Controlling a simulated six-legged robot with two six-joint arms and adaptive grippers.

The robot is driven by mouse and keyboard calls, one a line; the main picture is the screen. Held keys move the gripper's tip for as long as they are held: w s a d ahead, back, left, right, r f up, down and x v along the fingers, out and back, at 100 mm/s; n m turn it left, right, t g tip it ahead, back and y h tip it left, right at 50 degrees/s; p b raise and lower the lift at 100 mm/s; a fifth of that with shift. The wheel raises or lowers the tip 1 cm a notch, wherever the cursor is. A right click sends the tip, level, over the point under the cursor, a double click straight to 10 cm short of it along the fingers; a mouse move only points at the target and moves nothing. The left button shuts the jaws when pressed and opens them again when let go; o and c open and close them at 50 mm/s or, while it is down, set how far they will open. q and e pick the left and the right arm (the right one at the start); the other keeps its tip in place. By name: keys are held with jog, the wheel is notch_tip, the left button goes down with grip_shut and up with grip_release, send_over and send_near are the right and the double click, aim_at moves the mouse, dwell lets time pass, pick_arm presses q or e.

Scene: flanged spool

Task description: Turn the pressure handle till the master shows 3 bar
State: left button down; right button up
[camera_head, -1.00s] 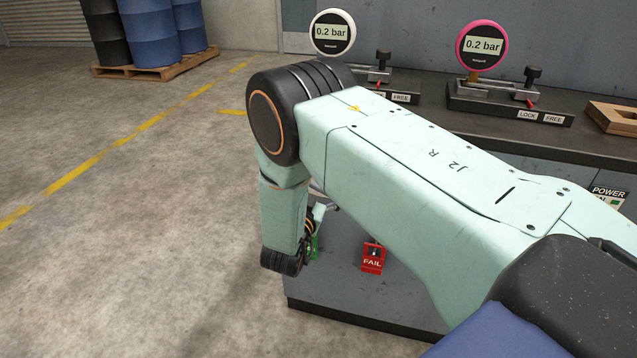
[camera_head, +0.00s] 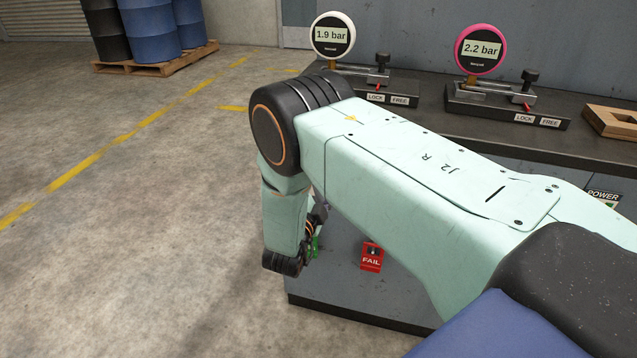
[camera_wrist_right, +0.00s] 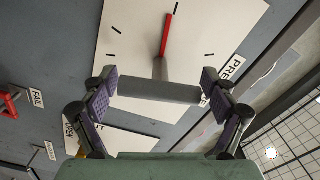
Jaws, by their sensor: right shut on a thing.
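Two round gauges stand on the bench in the head view. The white-rimmed gauge (camera_head: 332,36) reads 1.9 bar and the pink-rimmed gauge (camera_head: 481,50) reads 2.2 bar; I cannot read which is the master. In the right wrist view, the grey pressure handle (camera_wrist_right: 158,90) lies across between the fingers of my right gripper (camera_wrist_right: 160,84), which is shut on it. A red pointer (camera_wrist_right: 167,36) rises from the handle over a white dial plate (camera_wrist_right: 130,45) with black marks. In the head view my right arm hides the handle. My left gripper is not in view.
A red FAIL box (camera_head: 372,256) is on the bench front, near my right wrist. Clamps with LOCK and FREE labels (camera_head: 537,119) stand by the gauges. A wooden frame (camera_head: 612,121) lies at right. The floor at left is clear up to the barrels (camera_head: 150,28).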

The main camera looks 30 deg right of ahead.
jog(key=m, duration=0.3)
jog(key=shift+m+p, duration=0.3)
jog(key=shift+p, duration=0.05)
jog(key=shift+m+p, duration=0.35)
jog(key=shift+m, duration=1.45)
jog(key=o, duration=1)
jog(key=shift+c, duration=0.2)
jog(key=v, duration=1.2)
jog(key=shift+d, duration=0.1)
